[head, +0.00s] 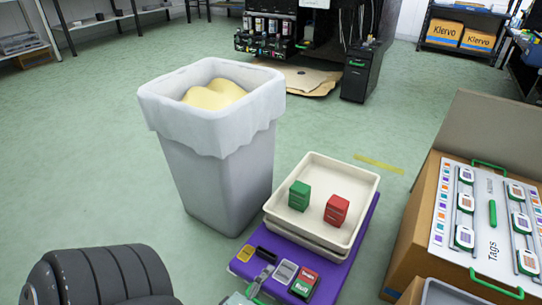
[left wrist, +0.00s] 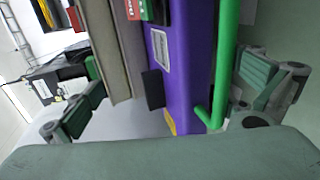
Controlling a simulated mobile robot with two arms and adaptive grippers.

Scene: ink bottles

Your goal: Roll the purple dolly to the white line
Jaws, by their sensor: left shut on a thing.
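The purple dolly (head: 345,245) stands on the green floor at the lower middle of the head view. It carries stacked cream trays (head: 362,186) holding a green ink container (head: 299,196) and a red one (head: 336,210). My left gripper (head: 243,298) is at the dolly's near edge, shut on its green handle (head: 262,281), partly cut off by the frame. In the left wrist view, the green handle (left wrist: 225,65) runs between the fingers beside the purple deck (left wrist: 188,60). A yellow stripe (head: 380,163) lies on the floor beyond the trays; I see no white line. My right gripper is out of view.
A grey bin (head: 215,175) with a white liner stands close on the dolly's left. A cardboard box with a tag board (head: 490,215) stands on its right. A printer cabinet (head: 275,30) and a dark drawer unit (head: 361,72) are behind.

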